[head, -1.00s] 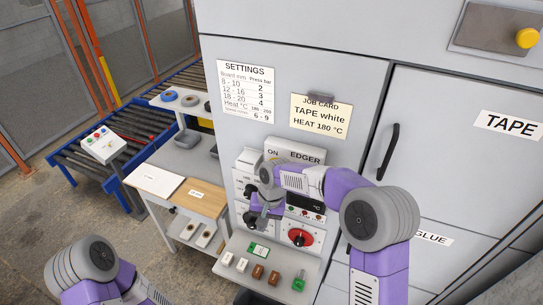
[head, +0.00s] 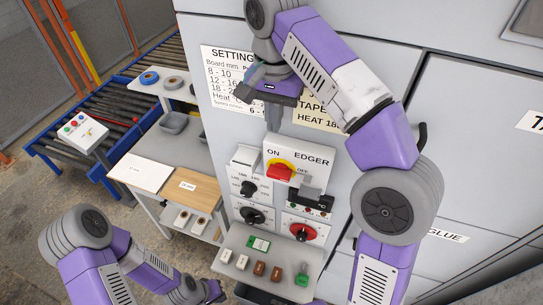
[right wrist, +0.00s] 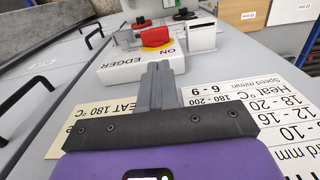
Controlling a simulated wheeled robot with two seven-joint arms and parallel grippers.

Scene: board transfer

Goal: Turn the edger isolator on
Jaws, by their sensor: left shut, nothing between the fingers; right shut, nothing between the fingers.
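The edger isolator (head: 281,171) is a red handle on a yellow disc, on a pale box marked ON, OFF and EDGER. The handle (right wrist: 156,37) lies crosswise in the right wrist view; ON is above it and OFF to its right in the head view. A grey bracket-like piece (head: 314,190) sits at the box's lower right. My right gripper (head: 273,122) is shut and empty, just above the box, apart from the handle. Its fingers (right wrist: 158,88) point toward the box in the right wrist view. My left gripper (head: 212,292) is shut at the bottom, away from the isolator.
Black knobs (head: 250,188) and a red rotary switch (head: 302,232) sit below the isolator. A shelf (head: 232,242) with several small blocks juts out lower down. A work table (head: 180,150) and a roller conveyor (head: 70,125) stand at left.

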